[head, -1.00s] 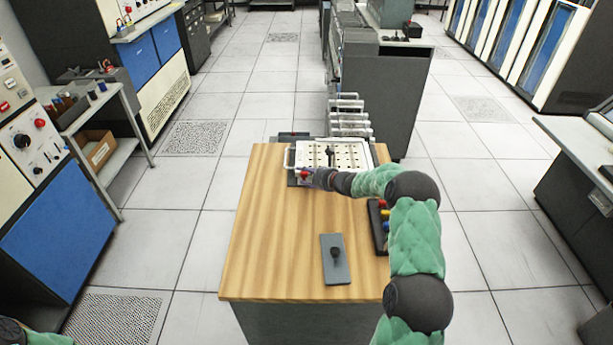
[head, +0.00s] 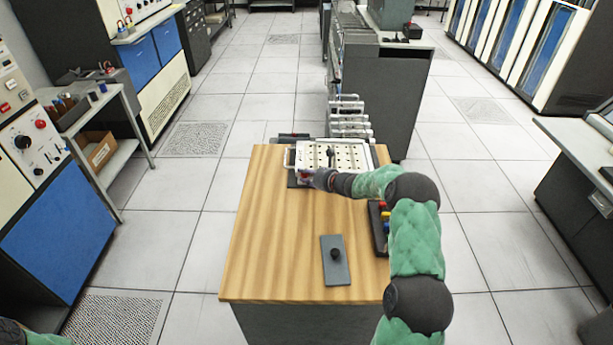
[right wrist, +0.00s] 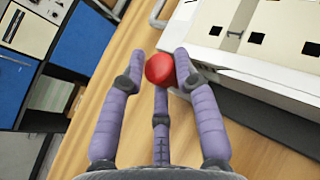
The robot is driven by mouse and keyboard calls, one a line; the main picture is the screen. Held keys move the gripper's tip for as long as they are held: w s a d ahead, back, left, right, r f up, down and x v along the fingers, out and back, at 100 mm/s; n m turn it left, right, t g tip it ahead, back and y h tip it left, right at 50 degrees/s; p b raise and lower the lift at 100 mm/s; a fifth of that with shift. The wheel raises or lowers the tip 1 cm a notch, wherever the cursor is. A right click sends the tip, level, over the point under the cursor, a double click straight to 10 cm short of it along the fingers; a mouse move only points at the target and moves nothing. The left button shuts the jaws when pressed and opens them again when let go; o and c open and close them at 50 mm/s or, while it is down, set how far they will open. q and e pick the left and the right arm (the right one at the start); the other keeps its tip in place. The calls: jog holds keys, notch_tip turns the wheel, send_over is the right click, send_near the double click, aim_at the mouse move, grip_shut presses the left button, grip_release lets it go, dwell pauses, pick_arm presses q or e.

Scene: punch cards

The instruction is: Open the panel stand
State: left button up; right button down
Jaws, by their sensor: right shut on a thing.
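The panel stand (head: 345,148) is a white panel with rows of dark holes at the back of the wooden table. It has a pale handle at its left side. A red knob (right wrist: 160,69) sits at its near left corner. My right gripper (head: 304,176) is at that corner. In the right wrist view, its purple fingers are closed around the red knob, beside the white panel edge. In the head view, the gripper mostly hides the knob.
A grey plate with a black knob (head: 336,262) lies on the near right of the wooden table (head: 270,240). A dark tray with coloured pieces (head: 378,225) is at the right edge, partly behind my arm. The table's left half is clear.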

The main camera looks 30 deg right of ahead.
jog(key=s+d+r+m+t+y+p, duration=0.1)
jog(key=s+d+r+m+t+p, duration=0.15)
jog(key=d+r, duration=0.45)
jog(key=s+d+r+m+t+y+p, duration=0.1)
jog(key=s+d+r+m+t, duration=0.2)
jog(key=r, duration=0.8)
jog(key=s+d+r+m+t+h, duration=0.2)
jog(key=s+d+m+t, duration=0.1)
jog(key=d, duration=0.4)
jog(key=s+d+r+m+t+h, duration=0.2)
jog(key=s+d+m, duration=0.3)
jog(key=d, duration=0.3)
jog(key=shift+s+m+t, duration=0.35)
jog(key=shift+s+t, duration=0.4)
jog(key=shift+s, duration=0.1)
jog(key=c, duration=1.1)
grip_release()
jog(key=shift+f, duration=0.1)
jog(key=shift+c, duration=0.2)
jog(key=shift+o, duration=0.8)
jog(key=shift+s+d+f, duration=0.1)
jog(key=shift+d+f, duration=0.05)
jog(key=shift+d, duration=0.1)
